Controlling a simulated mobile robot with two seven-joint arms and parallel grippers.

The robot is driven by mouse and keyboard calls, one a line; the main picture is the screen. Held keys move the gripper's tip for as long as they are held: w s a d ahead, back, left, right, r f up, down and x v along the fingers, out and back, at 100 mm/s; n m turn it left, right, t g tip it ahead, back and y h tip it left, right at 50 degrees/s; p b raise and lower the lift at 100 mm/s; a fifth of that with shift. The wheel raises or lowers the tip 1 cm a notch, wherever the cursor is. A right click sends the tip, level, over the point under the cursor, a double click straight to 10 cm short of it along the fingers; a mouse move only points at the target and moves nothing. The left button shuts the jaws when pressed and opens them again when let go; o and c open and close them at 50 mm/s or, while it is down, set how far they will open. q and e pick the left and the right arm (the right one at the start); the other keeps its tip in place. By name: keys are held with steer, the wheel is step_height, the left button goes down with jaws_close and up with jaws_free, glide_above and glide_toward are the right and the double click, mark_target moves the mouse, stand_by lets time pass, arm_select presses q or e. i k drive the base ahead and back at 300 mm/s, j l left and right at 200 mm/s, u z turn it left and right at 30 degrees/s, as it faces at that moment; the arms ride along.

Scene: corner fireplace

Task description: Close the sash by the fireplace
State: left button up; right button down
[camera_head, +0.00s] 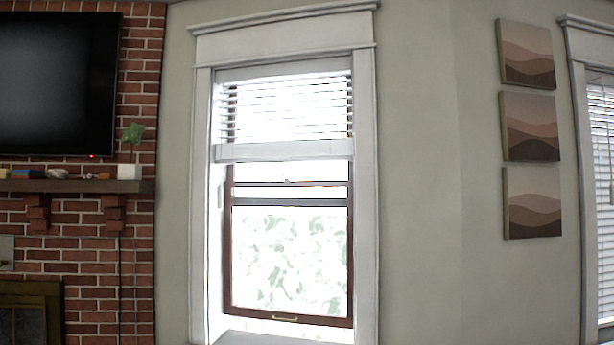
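The window by the fireplace stands in the middle of the head view, in a white frame (203,200). Its lower sash has a dark reddish-brown frame (228,265) around a bright pane with pale foliage behind it. A small brass-coloured handle (285,318) is on the sash's bottom rail. A bright strip shows below that rail, above the sill (270,338); it looks like a narrow gap, but glare makes this unsure. Two horizontal rails show near the sash top. Neither gripper is in view.
A white blind (283,151) hangs partly lowered over the window's upper part. At left are the brick fireplace (95,260), a mantel (75,186) with small items and a plant pot (130,172), and a television (55,85). The floor is out of view.

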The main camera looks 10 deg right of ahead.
mark_target(320, 320)
steer(key=i+l, duration=0.15)
steer(key=i, duration=0.25)
steer(key=i+l+u, duration=0.1)
steer(key=i, duration=0.25)
steer(key=i+l, duration=0.2)
steer(key=i, duration=0.2)
